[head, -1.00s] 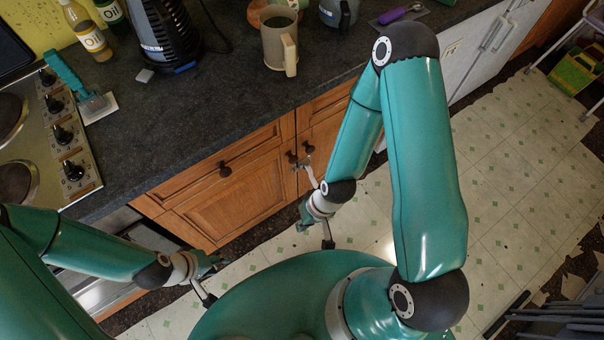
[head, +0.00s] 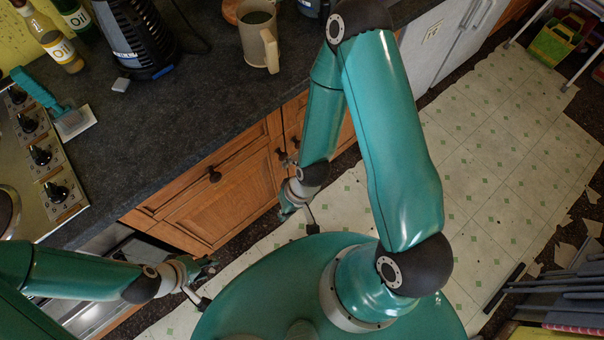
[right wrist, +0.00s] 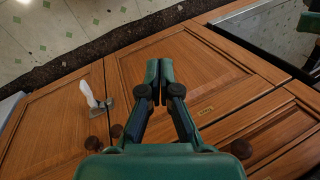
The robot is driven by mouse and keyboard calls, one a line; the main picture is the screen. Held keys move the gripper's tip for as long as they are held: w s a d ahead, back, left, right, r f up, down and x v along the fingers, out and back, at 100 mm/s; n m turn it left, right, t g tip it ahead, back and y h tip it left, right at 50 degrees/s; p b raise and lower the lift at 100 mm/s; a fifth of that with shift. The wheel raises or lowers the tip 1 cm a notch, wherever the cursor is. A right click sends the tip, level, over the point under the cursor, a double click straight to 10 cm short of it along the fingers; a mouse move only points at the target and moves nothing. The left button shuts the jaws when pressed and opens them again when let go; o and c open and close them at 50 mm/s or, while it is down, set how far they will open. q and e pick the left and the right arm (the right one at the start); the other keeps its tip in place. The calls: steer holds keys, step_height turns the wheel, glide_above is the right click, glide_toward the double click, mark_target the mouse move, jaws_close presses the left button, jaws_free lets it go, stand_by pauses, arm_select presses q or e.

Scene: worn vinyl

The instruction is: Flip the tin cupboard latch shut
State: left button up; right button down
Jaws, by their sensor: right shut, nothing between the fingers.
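The latch (right wrist: 106,103) is a small metal fitting at the seam between two wooden cupboard doors. Its pale lever (right wrist: 87,93) sticks up and left, clear of the right-hand door in the right wrist view. In the head view the latch is small and partly hidden by my right arm. My right gripper (right wrist: 157,84) is shut and empty, over the right-hand door in the wrist view, apart from the lever. My right gripper also shows in the head view (head: 285,213), low in front of the cupboard. My left gripper (head: 213,264) is left of it; its fingers are too small to read.
Round dark knobs (right wrist: 93,143) sit close to the latch. A worktop (head: 190,110) overhangs the cupboard, carrying a mug (head: 259,42), a kettle (head: 135,35) and bottles. The tiled floor (head: 480,170) at right is mostly clear.

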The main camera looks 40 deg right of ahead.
steer(key=w+a+f+n+g+h+b, duration=0.1)
steer(key=w+f+n+b, duration=0.9)
steer(key=b, duration=1)
steer(key=w+d+f+n+h+b, duration=0.35)
steer(key=d+n+h+b, duration=0.4)
steer(key=b, duration=1.15)
steer(key=d+f+n+y+b, duration=0.1)
steer(key=d+f+b, duration=0.3)
steer(key=d+f, duration=0.3)
steer(key=shift+w+d+f+n+y+b, duration=0.15)
steer(key=shift+d+f+n+y+b, duration=0.15)
steer(key=shift+f, duration=0.35)
